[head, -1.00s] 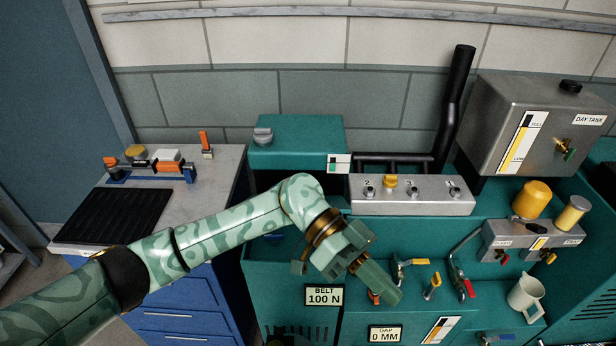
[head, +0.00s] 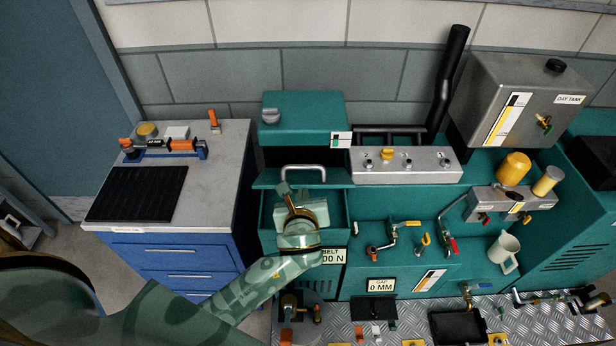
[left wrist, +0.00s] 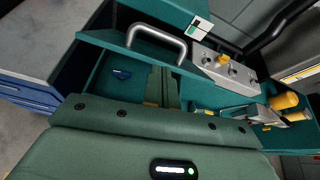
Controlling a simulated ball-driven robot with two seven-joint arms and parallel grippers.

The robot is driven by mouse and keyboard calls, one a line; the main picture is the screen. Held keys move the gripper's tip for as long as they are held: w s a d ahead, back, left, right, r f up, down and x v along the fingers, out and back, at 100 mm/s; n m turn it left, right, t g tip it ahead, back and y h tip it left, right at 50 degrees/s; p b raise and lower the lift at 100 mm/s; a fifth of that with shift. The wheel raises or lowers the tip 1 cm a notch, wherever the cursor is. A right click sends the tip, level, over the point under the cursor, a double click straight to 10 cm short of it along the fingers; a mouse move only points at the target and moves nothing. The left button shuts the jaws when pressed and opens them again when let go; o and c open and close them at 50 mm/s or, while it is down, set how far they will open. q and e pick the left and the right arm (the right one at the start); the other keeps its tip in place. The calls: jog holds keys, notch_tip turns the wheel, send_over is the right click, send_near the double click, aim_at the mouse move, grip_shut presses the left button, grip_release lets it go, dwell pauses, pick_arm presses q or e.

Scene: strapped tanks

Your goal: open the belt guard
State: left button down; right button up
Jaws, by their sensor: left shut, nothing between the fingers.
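A teal panel with a silver bar handle (head: 303,172), which I take for the belt guard (head: 268,180), spans the teal housing above the BELT label (head: 334,256). In the left wrist view the handle (left wrist: 157,40) stands on the panel's edge (left wrist: 108,40), beyond my fingers. My left gripper (head: 285,190) is shut and empty, just below the handle and apart from it as far as I can see. Its closed fingers (left wrist: 162,86) point toward the panel over the housing's inside. My left forearm partly hides the BELT label. My right gripper is out of view.
A raised teal box (head: 303,120) with a grey knob stands behind the panel. A silver switch box (head: 410,168) is close on the right. A blue cabinet (head: 175,260) with tools on top stands left. Valves (head: 392,236) and a mug (head: 504,250) lie further right.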

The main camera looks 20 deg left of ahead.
aim_at(302, 184)
pick_arm(q)
jog(key=shift+m, duration=0.8)
jog(key=x, duration=0.3)
jog(key=b+x, duration=0.1)
jog(key=x, duration=0.2)
jog(key=b+x, duration=0.1)
jog(key=x, duration=0.3)
jog(key=shift+s+a, duration=0.2)
jog(key=shift+a, duration=0.1)
jog(key=shift+r, duration=0.1)
